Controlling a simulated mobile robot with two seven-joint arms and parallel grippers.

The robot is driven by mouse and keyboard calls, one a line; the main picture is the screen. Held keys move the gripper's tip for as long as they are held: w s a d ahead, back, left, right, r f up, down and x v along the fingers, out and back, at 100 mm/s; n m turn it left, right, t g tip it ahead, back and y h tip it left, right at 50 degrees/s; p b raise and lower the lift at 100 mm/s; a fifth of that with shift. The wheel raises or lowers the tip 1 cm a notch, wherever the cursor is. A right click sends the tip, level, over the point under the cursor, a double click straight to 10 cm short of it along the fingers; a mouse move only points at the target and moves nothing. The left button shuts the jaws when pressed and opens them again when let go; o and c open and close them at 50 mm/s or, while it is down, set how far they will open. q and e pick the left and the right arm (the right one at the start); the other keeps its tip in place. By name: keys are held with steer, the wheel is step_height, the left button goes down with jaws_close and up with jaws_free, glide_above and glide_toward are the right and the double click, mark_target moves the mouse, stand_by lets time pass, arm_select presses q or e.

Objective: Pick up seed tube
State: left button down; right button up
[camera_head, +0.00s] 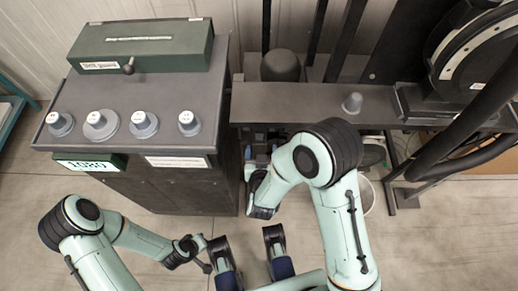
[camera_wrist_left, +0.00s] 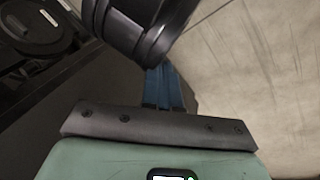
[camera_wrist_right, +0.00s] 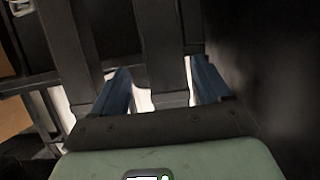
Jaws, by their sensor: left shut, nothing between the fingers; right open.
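I cannot tell for sure which thing is the seed tube. In the right wrist view, a dark upright bar (camera_wrist_right: 160,45) runs between the two blue fingers of my right gripper (camera_wrist_right: 162,82). The fingers are wide apart, and I cannot tell whether they touch the bar. In the head view my right gripper (camera_head: 262,158) is in the gap between the dark cabinet and the bench, partly hidden by its own arm. My left gripper (camera_head: 203,262) is low at the front, away from the bench. Its blue fingers (camera_wrist_left: 164,88) are together and empty in the left wrist view.
The dark cabinet (camera_head: 190,185) carries several grey capped knobs and a green box (camera_head: 160,50). The bench (camera_head: 290,103) holds a small grey cone (camera_head: 352,102). A white bucket (camera_head: 366,195) stands under it. A large disc machine (camera_head: 480,60) is at right. The front floor is clear.

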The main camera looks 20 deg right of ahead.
steer(key=x, duration=0.1)
steer(key=b+x, duration=0.1)
steer(key=x, duration=0.2)
steer(key=shift+w+a+f, duration=0.25)
steer(key=shift+a, duration=0.05)
steer(key=shift+w+d+f, duration=0.1)
steer(key=shift+w+f, duration=0.05)
steer(key=shift+w, duration=0.3)
arm_select(q)
steer(key=shift+w+a+f+t, duration=0.2)
steer(key=shift+w+a+f, duration=0.15)
steer(key=shift+w, duration=0.25)
steer(key=shift+w+a+f+t, duration=0.2)
steer(key=shift+w+f, duration=0.25)
steer(key=shift+w, duration=0.1)
arm_select(e)
steer(key=c, duration=1.2)
